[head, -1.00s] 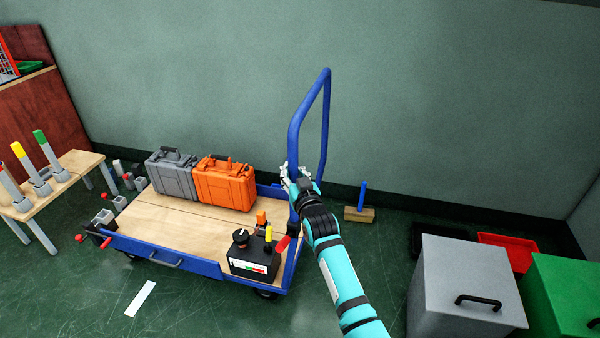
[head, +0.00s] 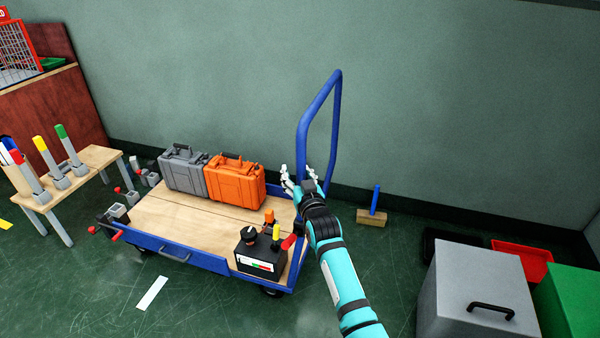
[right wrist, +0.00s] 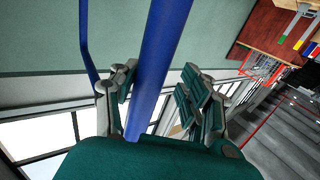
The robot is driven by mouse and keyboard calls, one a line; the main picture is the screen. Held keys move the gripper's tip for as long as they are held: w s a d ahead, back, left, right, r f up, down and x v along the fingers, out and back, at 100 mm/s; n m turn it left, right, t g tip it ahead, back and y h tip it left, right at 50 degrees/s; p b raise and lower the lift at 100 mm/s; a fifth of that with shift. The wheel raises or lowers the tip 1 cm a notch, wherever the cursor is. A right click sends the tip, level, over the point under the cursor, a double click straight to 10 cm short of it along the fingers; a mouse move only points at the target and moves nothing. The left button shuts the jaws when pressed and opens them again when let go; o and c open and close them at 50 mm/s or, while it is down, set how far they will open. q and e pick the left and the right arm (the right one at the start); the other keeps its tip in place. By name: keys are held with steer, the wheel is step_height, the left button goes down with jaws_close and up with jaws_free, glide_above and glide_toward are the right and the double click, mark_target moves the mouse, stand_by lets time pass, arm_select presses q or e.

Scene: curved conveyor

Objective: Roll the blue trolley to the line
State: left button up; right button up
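The blue trolley (head: 205,262) has a wooden deck and a tall blue push handle (head: 335,120) at its right end. It carries a grey case (head: 183,172), an orange case (head: 234,183) and a black control box. My right gripper (head: 291,178) is at the lower part of the handle. In the right wrist view the blue handle bar (right wrist: 160,60) runs between the spread fingers, with a visible gap on the right side. My left gripper is not in view.
A wooden bench (head: 93,160) with coloured-topped posts stands left of the trolley. A grey box (head: 475,285), a green box (head: 575,300) and a red tray (head: 522,260) are at the right. A wooden block with a blue peg (head: 372,219) sits by the wall.

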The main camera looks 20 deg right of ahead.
steer(key=shift+o, duration=0.3)
steer(key=shift+d, duration=0.15)
steer(key=shift+s, duration=0.15)
steer(key=s, duration=1.1)
steer(key=shift+s+a, duration=0.3)
